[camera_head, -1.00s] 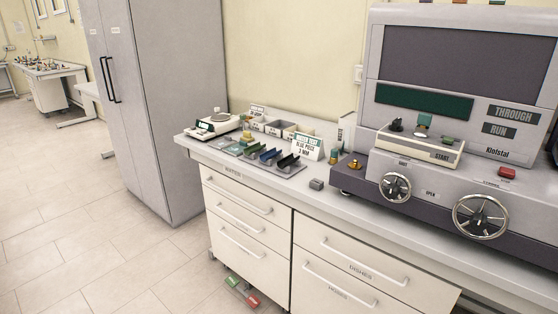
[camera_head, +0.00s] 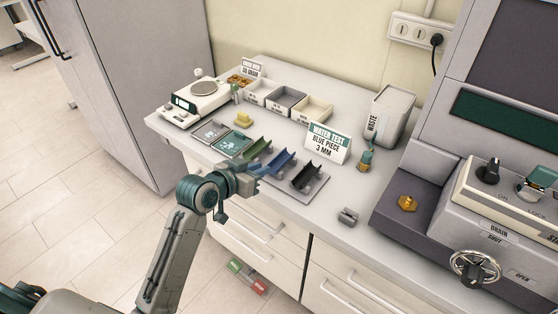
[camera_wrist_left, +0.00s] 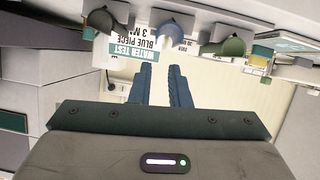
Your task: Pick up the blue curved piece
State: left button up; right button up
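The blue curved piece (camera_head: 272,163) lies in the middle of a row of three curved pieces on a grey tray (camera_head: 312,192). The green piece (camera_head: 257,148) is to its left and the black piece (camera_head: 306,177) to its right. My left gripper (camera_head: 248,181) is at the tray's front edge, in front of the green and blue pieces. In the left wrist view the picture is upside down; the blue piece (camera_wrist_left: 174,24) is ahead of the fingers (camera_wrist_left: 161,72), which are apart with nothing between them. My right gripper is out of view.
A sign (camera_head: 327,142) reads "WATER TEST BLUE PIECE 3 MM". Behind the row are open bins (camera_head: 286,100), a scale (camera_head: 200,98) and a waste bin (camera_head: 391,113). A large machine (camera_head: 480,215) stands at the right. A small grey block (camera_head: 347,216) lies near the front edge.

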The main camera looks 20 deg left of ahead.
aim_at(288, 160)
pick_arm(q)
jog(key=x, duration=0.2)
jog(key=p+x, duration=0.1)
jog(key=x, duration=0.1)
jog(key=shift+w+d+r, duration=0.1)
jog(key=shift+w+d, duration=0.2)
jog(key=shift+w+d+f+p, duration=0.15)
jog(key=shift+w+f+p, duration=0.15)
jog(key=shift+w, duration=0.25)
jog(key=p+x, duration=0.1)
jog(key=x, duration=0.3)
jog(key=shift+s+d+f+p, duration=0.1)
jog(key=shift+s+f+p, duration=0.1)
jog(key=shift+p, duration=0.15)
jog(key=shift+w+f, duration=0.2)
jog(key=shift+w, duration=0.05)
jog(key=shift+s, duration=0.1)
jog(key=shift+c, duration=0.5)
grip_shut()
